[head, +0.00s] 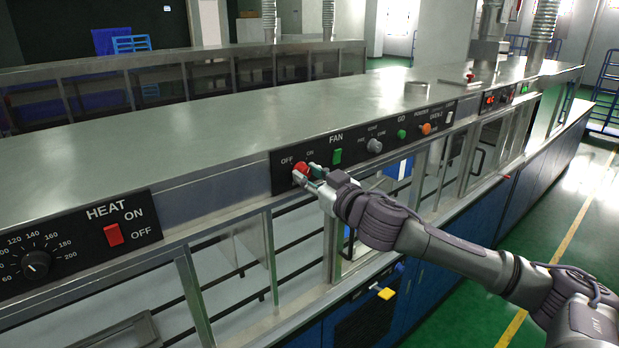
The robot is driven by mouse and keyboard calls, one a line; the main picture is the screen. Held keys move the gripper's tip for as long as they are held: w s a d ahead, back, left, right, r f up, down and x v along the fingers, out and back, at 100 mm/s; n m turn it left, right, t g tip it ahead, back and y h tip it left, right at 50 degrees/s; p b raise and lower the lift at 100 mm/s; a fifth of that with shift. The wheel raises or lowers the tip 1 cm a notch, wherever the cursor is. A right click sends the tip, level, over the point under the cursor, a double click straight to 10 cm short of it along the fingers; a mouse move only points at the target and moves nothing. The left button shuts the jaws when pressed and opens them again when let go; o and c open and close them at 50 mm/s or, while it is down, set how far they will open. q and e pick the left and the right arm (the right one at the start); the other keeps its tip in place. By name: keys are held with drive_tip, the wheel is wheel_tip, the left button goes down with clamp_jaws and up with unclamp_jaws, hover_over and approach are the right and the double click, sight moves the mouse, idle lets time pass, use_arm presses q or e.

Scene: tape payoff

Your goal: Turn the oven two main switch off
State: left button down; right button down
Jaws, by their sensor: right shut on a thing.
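The oven two main switch is a red rotary knob (301,168) at the left end of a black control panel (285,184) on the front of the long steel oven. OFF is printed at its upper left and ON at its upper right. My right gripper (307,173) is shut on the red knob, with its fingertips at the knob's sides. The fingers partly cover the knob, so I cannot tell which way it points. My left gripper is not in view.
The same panel holds a green FAN switch (337,156), a grey knob (375,146), a green button (402,134) and an orange knob (425,128). A HEAT panel (80,243) with a red switch (114,235) is at left. Glazed doors lie below.

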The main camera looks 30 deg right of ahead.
drive_tip(key=n, duration=0.3)
drive_tip(key=shift+f+n, duration=0.1)
drive_tip(key=shift+n, duration=0.3)
drive_tip(key=n, duration=0.3)
drive_tip(key=shift+n+b, duration=0.35)
drive_tip(key=shift+n, duration=0.05)
drive_tip(key=n, duration=0.3)
drive_tip(key=shift+n+y, duration=0.3)
drive_tip(key=shift+n, duration=2.1)
